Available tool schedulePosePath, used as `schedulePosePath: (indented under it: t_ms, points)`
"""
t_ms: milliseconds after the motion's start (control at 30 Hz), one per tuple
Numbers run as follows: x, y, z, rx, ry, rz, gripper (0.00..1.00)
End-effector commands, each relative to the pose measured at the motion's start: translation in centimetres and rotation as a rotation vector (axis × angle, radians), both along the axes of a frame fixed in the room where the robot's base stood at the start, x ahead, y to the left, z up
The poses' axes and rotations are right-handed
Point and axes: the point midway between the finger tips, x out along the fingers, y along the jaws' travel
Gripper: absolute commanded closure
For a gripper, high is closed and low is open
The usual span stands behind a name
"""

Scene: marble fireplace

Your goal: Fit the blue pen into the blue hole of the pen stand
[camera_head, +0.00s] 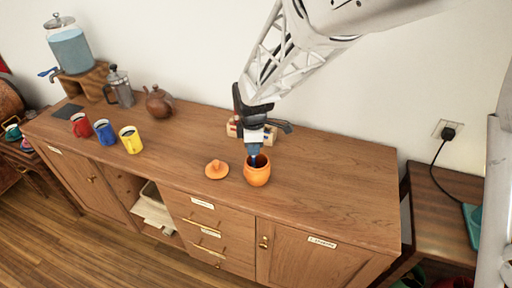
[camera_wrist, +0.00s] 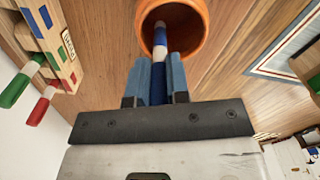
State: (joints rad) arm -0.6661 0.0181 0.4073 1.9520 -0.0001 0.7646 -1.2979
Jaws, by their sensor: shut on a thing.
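My gripper (camera_head: 254,147) points down just above the open mouth of the orange pot (camera_head: 257,176). In the wrist view my gripper (camera_wrist: 158,62) is shut on the blue pen (camera_wrist: 160,42), which has a white band. The pen's far end reaches into the mouth of the orange pot (camera_wrist: 201,20); I cannot tell whether it touches the pot. The wooden pen stand (camera_wrist: 50,35), with red, green and blue marks, is at the left of the wrist view. A green pen (camera_wrist: 20,82) and a red pen (camera_wrist: 42,105) stick out of it. In the head view my gripper partly hides the stand (camera_head: 231,129).
The orange lid (camera_head: 217,169) lies left of the pot. Red (camera_head: 81,125), blue (camera_head: 104,132) and yellow (camera_head: 131,139) mugs, a teapot (camera_head: 158,102) and a French press (camera_head: 119,87) stand farther left. The cabinet top to the right is clear.

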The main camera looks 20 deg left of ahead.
Motion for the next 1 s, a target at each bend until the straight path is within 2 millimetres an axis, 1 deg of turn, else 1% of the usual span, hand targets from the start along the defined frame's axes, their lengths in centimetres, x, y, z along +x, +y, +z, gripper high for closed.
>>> schedulePosePath:
  t_ms: [33, 300, 500, 667, 1000]
  points:
    - [0.0, 0.0, 0.8, 0.002, -0.002, 0.0, 1.0]
    - [0.0, 0.0, 4.9, 0.002, -0.002, 0.0, 1.0]
    - [0.0, 0.0, 6.8, 0.0, -0.001, 0.0, 1.0]
    - [0.0, 0.0, 7.5, 0.0, 0.0, 0.0, 1.0]
    - [0.0, 0.0, 7.5, 0.0, 0.0, 0.0, 1.0]
